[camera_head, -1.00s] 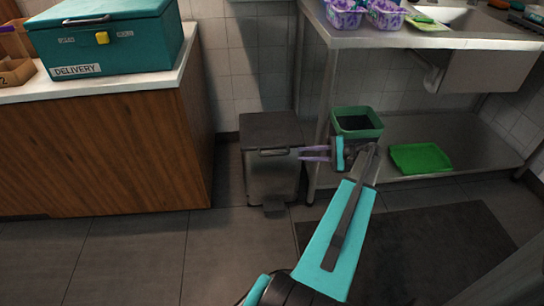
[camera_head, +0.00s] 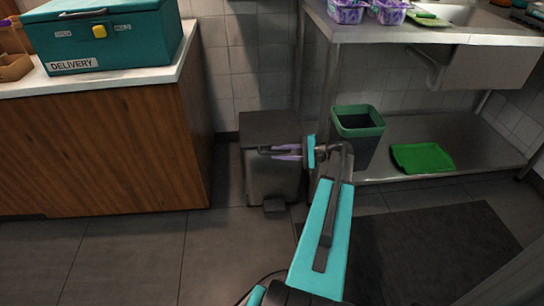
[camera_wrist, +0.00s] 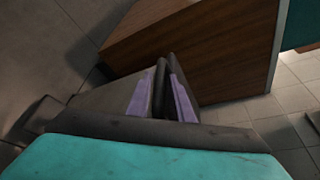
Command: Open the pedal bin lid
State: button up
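The pedal bin (camera_head: 270,180) is a dark grey box standing on the floor at the end of the wooden counter. Its lid (camera_head: 268,124) is down. A bar handle (camera_head: 262,150) runs along the upper front of the bin, and its pedal (camera_head: 274,205) sticks out at the base. My gripper (camera_head: 276,152) has purple fingers and reaches in from the right, at the handle. The fingers look slightly apart, and whether they touch the bar is unclear. In the wrist view the gripper (camera_wrist: 165,70) points along the bin's grey side, with dark pads close together.
The wooden counter (camera_head: 100,150) with a teal delivery box (camera_head: 105,45) stands left. A steel sink table (camera_head: 430,38) stands right, with a green-rimmed bin (camera_head: 358,132) and a green tray (camera_head: 422,158) on its lower shelf.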

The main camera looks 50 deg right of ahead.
jog(key=shift+b+x, duration=0.3)
jog(key=shift+x, duration=1.05)
grip_shut()
